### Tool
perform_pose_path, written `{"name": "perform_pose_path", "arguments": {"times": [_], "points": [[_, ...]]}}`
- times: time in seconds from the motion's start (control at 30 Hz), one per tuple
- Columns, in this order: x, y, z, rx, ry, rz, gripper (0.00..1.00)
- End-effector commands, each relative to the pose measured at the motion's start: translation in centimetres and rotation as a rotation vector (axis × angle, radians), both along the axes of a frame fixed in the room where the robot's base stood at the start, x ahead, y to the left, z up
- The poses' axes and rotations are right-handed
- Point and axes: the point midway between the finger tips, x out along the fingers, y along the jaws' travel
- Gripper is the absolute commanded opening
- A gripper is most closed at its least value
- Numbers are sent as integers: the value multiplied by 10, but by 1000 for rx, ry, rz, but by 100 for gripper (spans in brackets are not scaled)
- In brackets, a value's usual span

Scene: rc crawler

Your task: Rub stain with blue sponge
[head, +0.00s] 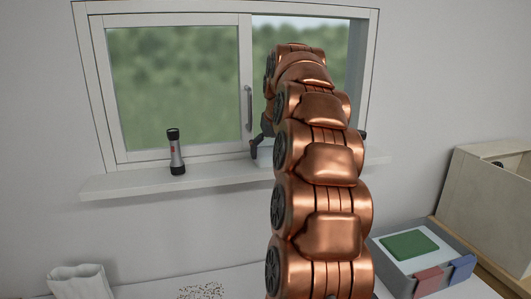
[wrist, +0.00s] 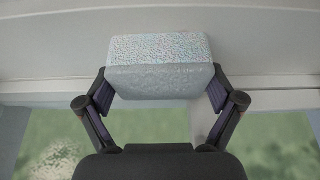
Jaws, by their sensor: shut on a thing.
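My gripper (wrist: 160,92) is shut on the sponge (wrist: 158,80), a pale bluish-grey block with a rough face, with one finger on each side. In the head view my copper arm reaches up to the window and hides most of the gripper; a small pale part of the sponge (head: 264,153) shows at the arm's left, just above the sill. In the wrist view a pale, blurred smudge (wrist: 58,157) shows at the lower left against the window; I cannot tell for sure whether it is the stain. The sponge appears apart from it.
A flashlight (head: 176,152) stands on the window sill (head: 120,186), left of my arm. Below, a grey tray (head: 393,277) holds a green pad (head: 409,245), with red and blue pieces at its front. A wooden box (head: 490,195) stands at right. Brown specks (head: 202,291) lie on the table.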

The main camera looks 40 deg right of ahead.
Motion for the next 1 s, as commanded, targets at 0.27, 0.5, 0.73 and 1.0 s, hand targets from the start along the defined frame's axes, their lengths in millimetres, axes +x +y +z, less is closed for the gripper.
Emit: {"name": "perform_pose_path", "arguments": {"times": [0.27,0.5,0.73,1.0], "points": [[-6,-11,-1,1,5,-3,64],[-15,-26,0,2,4,-4,64],[-19,-35,1,0,2,-3,64],[-19,-35,2,0,2,-2,64]]}}
